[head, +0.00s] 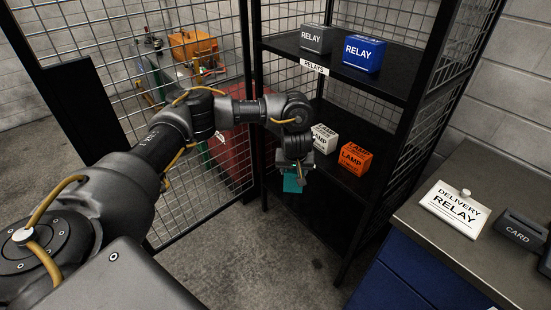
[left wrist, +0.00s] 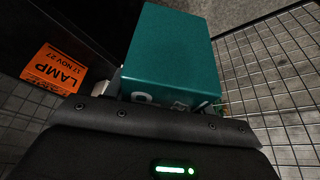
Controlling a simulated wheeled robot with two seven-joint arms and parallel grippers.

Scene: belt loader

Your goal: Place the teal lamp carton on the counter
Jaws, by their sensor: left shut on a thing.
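My left gripper (head: 294,172) is shut on the teal lamp carton (head: 291,184) and holds it in front of the lower shelf of the rack. Most of the carton is hidden behind the gripper in the head view. In the left wrist view the teal carton (left wrist: 168,55) fills the middle, with its lettering partly covered by the gripper body. The counter (head: 490,268) stands at the right, with a grey top and blue front, well apart from the carton. My right gripper is not in view.
A white lamp carton (head: 323,138) and an orange one (head: 355,158) sit on the lower shelf. Grey (head: 316,38) and blue (head: 364,54) relay cartons sit above. The counter holds a delivery sign (head: 455,208) and a card box (head: 521,229). Wire mesh panels flank the rack.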

